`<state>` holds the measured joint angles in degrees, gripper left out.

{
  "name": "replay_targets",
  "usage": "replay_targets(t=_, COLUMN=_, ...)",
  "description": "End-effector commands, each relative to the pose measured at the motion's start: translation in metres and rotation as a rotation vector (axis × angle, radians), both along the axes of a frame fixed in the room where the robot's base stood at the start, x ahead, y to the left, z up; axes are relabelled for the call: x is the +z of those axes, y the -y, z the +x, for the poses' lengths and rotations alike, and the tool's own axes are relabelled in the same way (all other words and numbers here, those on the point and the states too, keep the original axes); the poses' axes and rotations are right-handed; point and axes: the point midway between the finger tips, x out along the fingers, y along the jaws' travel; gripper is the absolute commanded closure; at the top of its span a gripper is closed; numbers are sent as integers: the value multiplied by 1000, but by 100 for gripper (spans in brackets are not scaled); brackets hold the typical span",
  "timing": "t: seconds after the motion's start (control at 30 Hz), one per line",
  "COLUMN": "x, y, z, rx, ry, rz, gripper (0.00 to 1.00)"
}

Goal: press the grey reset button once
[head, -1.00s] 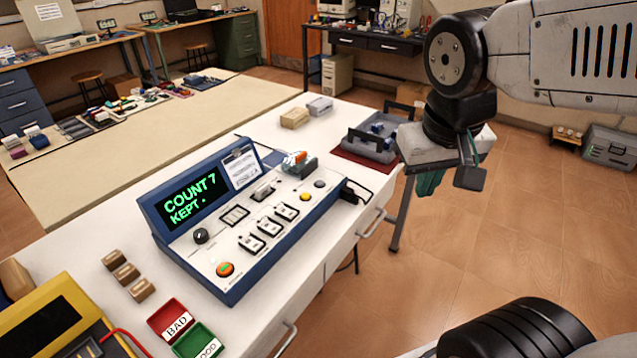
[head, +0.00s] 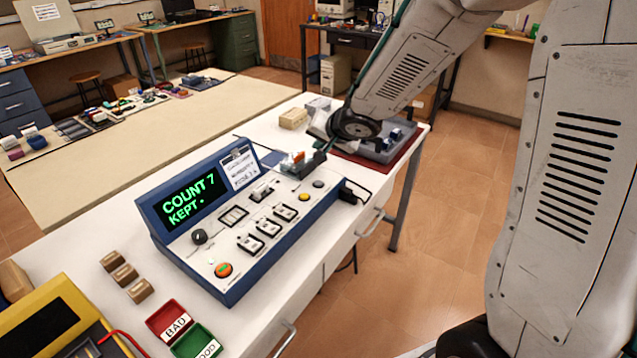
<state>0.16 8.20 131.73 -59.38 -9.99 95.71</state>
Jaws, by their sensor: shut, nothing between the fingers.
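The blue console (head: 243,288) with a white sloped top stands on the white table. Its grey button (head: 318,184) is small and round, near the right end of the panel, with a yellow button (head: 304,197) just in front of it. The display (head: 190,202) reads "COUNT 7" and "KEPT" with a dot. My gripper (head: 323,150) is shut and empty, behind the console's right end and apart from the grey button. Its fingers are small and partly hidden by my wrist.
A grey unit with orange and white parts (head: 303,162) sits at the console's back right, close to my gripper. A grey bin (head: 405,142) stands on a red mat behind. An orange button (head: 223,270), black knob and switches share the panel.

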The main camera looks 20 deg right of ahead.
Motion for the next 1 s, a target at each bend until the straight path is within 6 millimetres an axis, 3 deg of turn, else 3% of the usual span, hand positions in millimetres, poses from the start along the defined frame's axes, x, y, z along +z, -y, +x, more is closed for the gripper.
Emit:
replay_targets(t=0.37, x=-11, y=0, z=-1, rx=1, ry=-5, rz=2, gripper=100)
replay_targets(t=1.0, x=-83, y=0, z=-1, rx=0, ry=-2, rz=-2, gripper=100)
